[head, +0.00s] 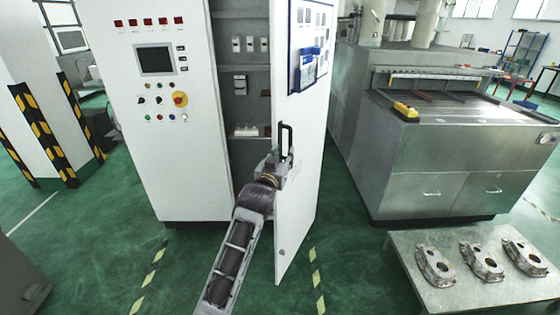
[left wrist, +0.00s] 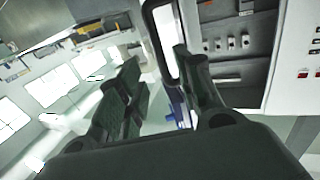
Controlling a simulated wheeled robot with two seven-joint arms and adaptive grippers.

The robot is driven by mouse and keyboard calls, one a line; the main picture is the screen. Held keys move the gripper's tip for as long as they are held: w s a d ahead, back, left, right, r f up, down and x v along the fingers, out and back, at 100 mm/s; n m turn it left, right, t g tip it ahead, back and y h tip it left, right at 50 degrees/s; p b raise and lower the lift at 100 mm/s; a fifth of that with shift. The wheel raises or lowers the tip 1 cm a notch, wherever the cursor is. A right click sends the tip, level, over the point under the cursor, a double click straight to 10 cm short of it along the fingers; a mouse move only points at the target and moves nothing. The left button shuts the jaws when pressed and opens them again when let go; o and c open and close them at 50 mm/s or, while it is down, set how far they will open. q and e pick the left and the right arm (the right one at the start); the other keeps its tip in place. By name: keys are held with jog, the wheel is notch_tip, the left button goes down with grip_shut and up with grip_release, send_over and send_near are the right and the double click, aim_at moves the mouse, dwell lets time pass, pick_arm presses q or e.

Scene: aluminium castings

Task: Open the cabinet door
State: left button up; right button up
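The white cabinet (head: 180,190) stands at the centre left of the head view. Its door (head: 300,190) is hinged on the right side and stands well open, showing the grey interior. A black bar handle (head: 284,138) is on the door. My left gripper (head: 277,157) is at the lower part of this handle. In the left wrist view the two dark fingers (left wrist: 155,58) are apart, and the handle (left wrist: 152,20) shows between them, nearer the right finger. I cannot tell whether a finger touches it. My right gripper is not in view.
A metal machine (head: 430,150) stands right of the door. A low table (head: 440,295) with several castings (head: 434,265) is at the front right. Striped posts (head: 40,130) are at the left. Green floor (head: 350,255) is free between the door and the table.

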pick_arm(q)
jog(key=shift+v, duration=1.4)
